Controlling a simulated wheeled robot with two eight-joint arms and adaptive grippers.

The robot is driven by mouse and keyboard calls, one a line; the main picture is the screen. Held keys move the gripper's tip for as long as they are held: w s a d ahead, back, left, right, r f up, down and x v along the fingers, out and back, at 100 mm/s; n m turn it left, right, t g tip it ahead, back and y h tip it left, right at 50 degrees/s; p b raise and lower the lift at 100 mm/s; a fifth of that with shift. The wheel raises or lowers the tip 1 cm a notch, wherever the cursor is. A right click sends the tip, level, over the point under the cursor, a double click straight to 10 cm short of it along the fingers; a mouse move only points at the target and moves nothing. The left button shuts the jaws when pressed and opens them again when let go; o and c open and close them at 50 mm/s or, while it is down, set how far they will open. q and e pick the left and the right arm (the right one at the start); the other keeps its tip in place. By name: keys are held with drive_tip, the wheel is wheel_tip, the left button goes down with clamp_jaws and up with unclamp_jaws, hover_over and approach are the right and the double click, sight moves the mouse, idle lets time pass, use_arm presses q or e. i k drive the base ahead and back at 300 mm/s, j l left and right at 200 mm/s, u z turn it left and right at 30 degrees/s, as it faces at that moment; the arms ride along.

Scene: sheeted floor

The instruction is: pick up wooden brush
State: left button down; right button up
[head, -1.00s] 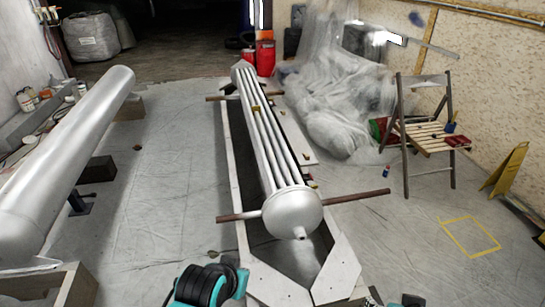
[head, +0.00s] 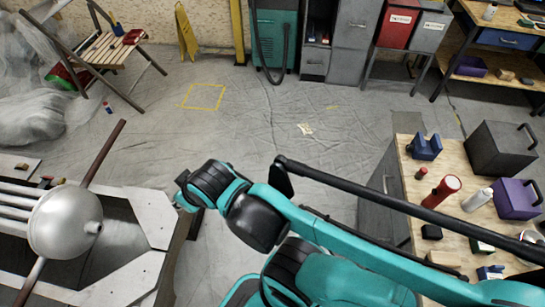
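I cannot make out a wooden brush for certain in the head view. A small light-brown wooden piece (head: 445,258) lies on the workbench at the right, too small to tell what it is. Another brown piece (head: 505,75) sits on the lower shelf at the far right. A teal and black arm of mine crosses the lower middle of the view. No gripper fingers of either arm show clearly.
The workbench (head: 408,170) carries a red flask (head: 441,191), a white bottle (head: 477,200), a purple box (head: 515,199) and a dark grey box (head: 502,149).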

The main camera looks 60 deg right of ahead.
sight(448, 260)
drive_tip(key=z, duration=4.4)
drive_tip(key=i+j+z, duration=0.1)
drive_tip(key=j+z, duration=0.35)
drive_tip(key=z, duration=0.25)
drive_tip(key=j+z, duration=0.6)
drive_tip(key=j, duration=1.25)
